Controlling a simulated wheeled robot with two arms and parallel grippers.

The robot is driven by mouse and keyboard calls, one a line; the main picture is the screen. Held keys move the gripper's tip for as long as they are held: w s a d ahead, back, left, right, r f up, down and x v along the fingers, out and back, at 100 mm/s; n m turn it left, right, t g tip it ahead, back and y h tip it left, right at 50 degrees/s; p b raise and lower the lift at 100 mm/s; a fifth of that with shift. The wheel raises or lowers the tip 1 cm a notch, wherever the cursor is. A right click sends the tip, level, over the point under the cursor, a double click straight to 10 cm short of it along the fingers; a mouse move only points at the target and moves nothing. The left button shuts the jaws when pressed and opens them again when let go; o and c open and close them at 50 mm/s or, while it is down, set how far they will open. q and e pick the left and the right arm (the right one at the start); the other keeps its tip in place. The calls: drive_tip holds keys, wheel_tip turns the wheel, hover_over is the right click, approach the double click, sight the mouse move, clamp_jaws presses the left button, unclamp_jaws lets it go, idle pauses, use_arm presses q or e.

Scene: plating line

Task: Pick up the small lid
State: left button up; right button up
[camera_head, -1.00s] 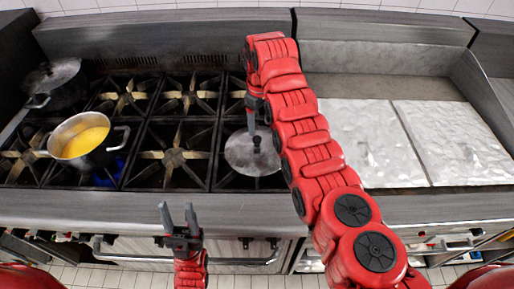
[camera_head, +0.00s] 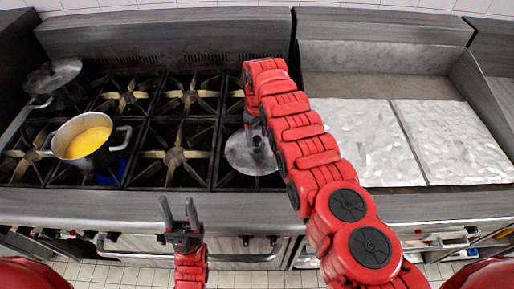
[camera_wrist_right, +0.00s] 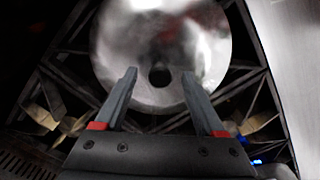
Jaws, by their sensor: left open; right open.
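The small lid (camera_head: 243,155), a round grey metal disc, lies flat on a burner at the right end of the stove. In the right wrist view the lid (camera_wrist_right: 160,35) fills the upper middle, with its dark round knob (camera_wrist_right: 159,77) between the fingertips. My right gripper (camera_head: 258,133) is over the lid, close to the knob; its open fingers (camera_wrist_right: 159,74) stand on either side of the knob with gaps. In the head view the gripper partly hides the knob. My left gripper (camera_head: 178,204) is open and empty in front of the stove.
A pot of yellow food (camera_head: 84,140) stands on a left burner above a blue flame. A covered dark pot (camera_head: 57,84) is at the back left. Several middle burners are bare. Two silvery sheets (camera_head: 375,140) lie on the right counter.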

clamp_jaws()
idle(1.4)
